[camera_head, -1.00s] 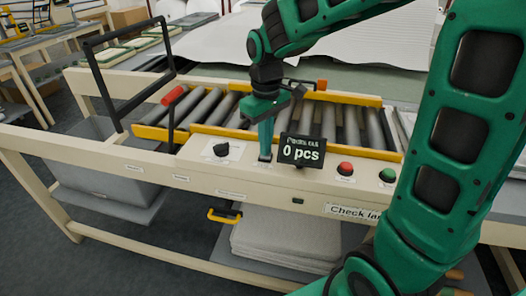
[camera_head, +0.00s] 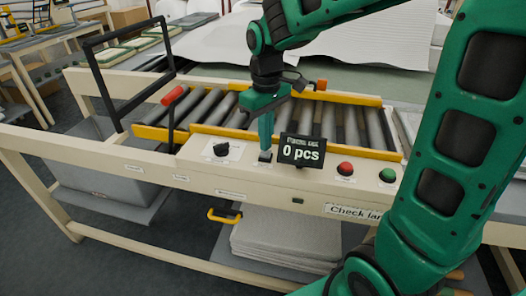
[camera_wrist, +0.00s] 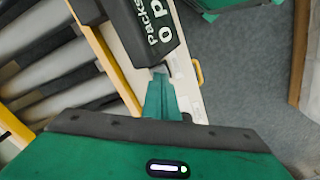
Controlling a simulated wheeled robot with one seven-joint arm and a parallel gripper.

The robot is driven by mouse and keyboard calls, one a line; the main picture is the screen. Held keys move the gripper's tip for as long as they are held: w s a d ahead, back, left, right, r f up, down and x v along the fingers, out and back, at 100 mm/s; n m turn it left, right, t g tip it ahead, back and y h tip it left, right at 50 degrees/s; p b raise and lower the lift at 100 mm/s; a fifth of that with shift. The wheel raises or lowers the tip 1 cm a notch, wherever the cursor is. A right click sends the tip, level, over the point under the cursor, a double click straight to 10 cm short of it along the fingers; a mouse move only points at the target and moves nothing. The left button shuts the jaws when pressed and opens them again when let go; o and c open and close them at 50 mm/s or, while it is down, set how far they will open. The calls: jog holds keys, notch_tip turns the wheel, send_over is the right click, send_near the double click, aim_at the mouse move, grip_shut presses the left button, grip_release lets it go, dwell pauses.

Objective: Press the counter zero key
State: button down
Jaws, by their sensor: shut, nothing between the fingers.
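The counter display (camera_head: 301,151) is a black box on the cream control panel, reading "0 pcs". It also shows in the wrist view (camera_wrist: 152,28). The counter zero key (camera_head: 265,157) is a small dark key just left of the display, mostly covered by my fingers; a grey bit of it shows in the wrist view (camera_wrist: 160,70). My gripper (camera_head: 266,148) is shut and empty, pointing down, its fingertips at the key. I cannot tell whether the tips touch it.
A black knob (camera_head: 221,149) sits left of the key. A red button (camera_head: 345,169) and a green button (camera_head: 388,175) sit right of the display. The roller conveyor (camera_head: 340,123) with yellow rails lies behind the panel. A black frame (camera_head: 112,88) stands at the left.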

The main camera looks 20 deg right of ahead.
notch_tip(320, 180, up, 6)
dwell(0.7)
dwell(0.4)
